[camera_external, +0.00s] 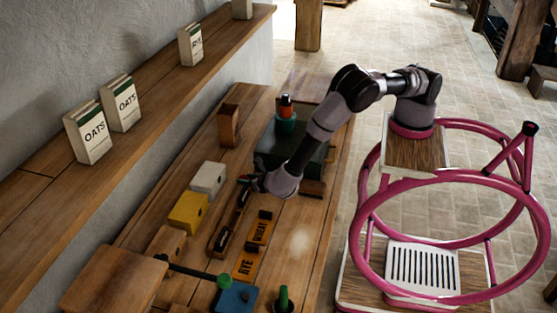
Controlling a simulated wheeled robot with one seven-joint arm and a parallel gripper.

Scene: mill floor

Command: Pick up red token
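My gripper (248,183) is low over the workbench (297,236), at the far end of a narrow dark wooden rack (224,238). A tiny reddish patch shows at its tip; I cannot tell whether this is the red token or part of the gripper. The fingers are too small and dark to tell whether they are open or shut. No other clear red token shows. An orange-red piece with a dark top (286,103) stands on a teal round base (286,123) by the dark green box (268,154).
Beside the rack are a white box (208,179), a yellow box (188,213), and RYE (245,265) and WHEAT (260,229) plates. A rod with a green knob (224,281) and a blue block (236,299) are in front.

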